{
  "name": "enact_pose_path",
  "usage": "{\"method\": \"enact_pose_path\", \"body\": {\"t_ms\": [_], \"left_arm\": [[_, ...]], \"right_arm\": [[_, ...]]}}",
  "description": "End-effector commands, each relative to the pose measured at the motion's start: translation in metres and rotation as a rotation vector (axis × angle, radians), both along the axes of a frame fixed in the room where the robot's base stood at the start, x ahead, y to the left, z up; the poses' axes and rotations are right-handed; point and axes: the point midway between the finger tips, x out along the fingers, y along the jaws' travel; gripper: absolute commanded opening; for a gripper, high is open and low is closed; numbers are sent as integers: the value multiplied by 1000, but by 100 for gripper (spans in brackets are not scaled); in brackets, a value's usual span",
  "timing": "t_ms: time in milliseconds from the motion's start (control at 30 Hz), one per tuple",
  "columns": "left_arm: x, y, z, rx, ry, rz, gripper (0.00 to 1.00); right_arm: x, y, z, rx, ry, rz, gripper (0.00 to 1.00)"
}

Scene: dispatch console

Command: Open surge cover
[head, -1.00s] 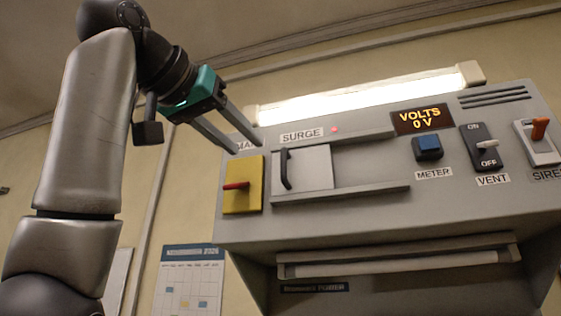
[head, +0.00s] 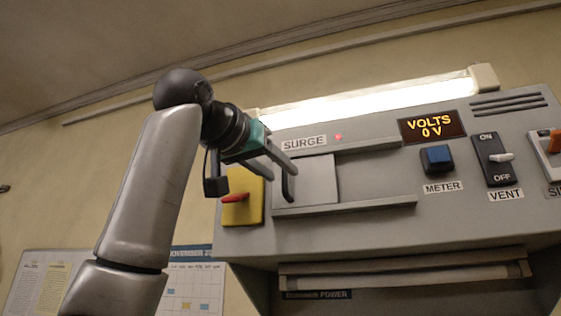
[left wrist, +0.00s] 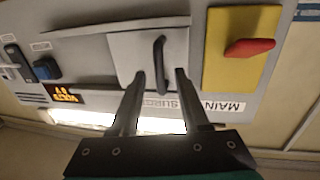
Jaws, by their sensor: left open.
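The surge cover (head: 318,180) is a pale grey sliding panel between two rails, under the SURGE label (head: 304,142). It sits at the left end of the rails. Its dark upright handle (head: 286,186) is near its left edge. My left gripper (head: 284,168) is open at the handle's upper part. In the left wrist view, the cover (left wrist: 137,52) and handle (left wrist: 160,62) show upside down, and the open fingers (left wrist: 160,78) lie on either side of the handle's near end. I cannot tell whether they touch it. My right gripper is not in view.
A yellow plate with a red lever (head: 233,197) is just left of the cover, partly behind my gripper. To the right are a display reading VOLTS 0 V (head: 431,126), a blue METER button (head: 437,158) and a VENT switch (head: 495,158). The channel right of the cover is clear.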

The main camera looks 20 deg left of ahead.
Motion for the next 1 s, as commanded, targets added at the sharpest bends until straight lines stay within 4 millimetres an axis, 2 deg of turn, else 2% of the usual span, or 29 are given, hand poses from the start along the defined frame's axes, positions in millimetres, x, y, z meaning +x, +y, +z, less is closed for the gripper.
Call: {"method": "enact_pose_path", "body": {"t_ms": [167, 467, 900, 1000], "left_arm": [[14, -4, 1, 0, 0, 0, 46], [17, -4, 0, 0, -1, 0, 46], [16, -4, 0, 0, -1, 0, 0], [16, -4, 0, 0, -1, 0, 0]], "right_arm": [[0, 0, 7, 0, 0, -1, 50], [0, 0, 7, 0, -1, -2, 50], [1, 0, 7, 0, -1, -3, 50], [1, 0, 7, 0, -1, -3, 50]]}}
